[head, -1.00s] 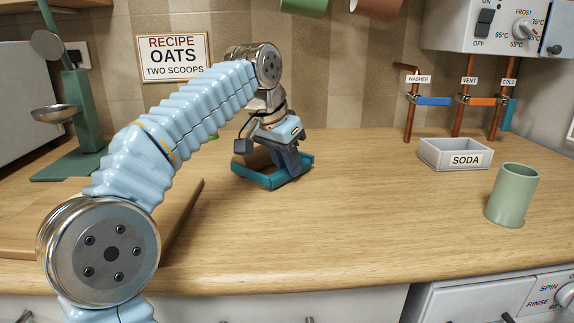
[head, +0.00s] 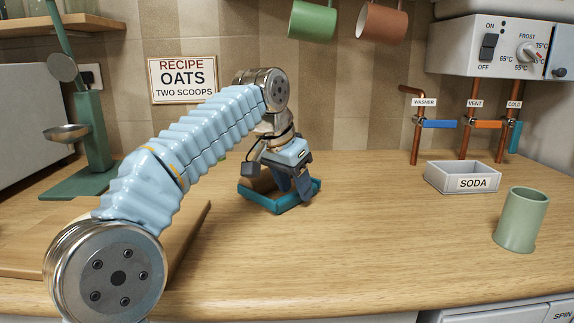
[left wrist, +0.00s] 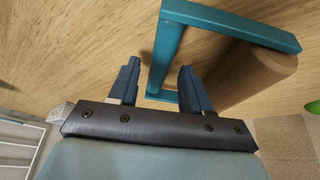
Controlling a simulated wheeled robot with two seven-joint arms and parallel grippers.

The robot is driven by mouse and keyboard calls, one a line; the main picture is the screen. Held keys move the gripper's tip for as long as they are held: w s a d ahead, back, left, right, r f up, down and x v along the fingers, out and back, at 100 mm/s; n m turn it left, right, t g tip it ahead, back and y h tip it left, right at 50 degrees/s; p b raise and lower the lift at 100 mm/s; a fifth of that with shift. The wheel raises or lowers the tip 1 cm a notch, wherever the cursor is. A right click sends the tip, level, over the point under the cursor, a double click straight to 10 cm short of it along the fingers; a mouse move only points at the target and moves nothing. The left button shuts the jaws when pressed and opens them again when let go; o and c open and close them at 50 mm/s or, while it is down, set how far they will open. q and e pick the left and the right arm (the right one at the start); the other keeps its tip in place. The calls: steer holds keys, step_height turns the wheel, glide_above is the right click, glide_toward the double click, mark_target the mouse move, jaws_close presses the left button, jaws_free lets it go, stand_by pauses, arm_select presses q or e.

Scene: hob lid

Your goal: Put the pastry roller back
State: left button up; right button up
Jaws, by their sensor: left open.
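A tan wooden cylinder, which looks like the pastry roller (head: 258,183), lies at or in a teal frame (head: 278,205) on the counter near the picture's middle. My left gripper (head: 294,188) points down over the frame's right part and hides some of both. In the left wrist view its two dark blue fingers (left wrist: 159,68) are apart, with one end bar of the teal frame (left wrist: 167,50) showing between them. The roller (left wrist: 258,80) is to the right of the fingers there, partly under the frame's long bar. Nothing is visibly gripped. My right gripper is out of view.
A green cup (head: 521,220) and a grey SODA tray (head: 462,178) stand at the right. A wooden board (head: 187,245) and a green scale (head: 90,150) are at the left. Mugs (head: 312,20) hang above.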

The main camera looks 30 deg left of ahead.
arm_select(q)
steer(key=p+v, duration=0.1)
steer(key=v, duration=1.1)
steer(key=shift+f, duration=0.1)
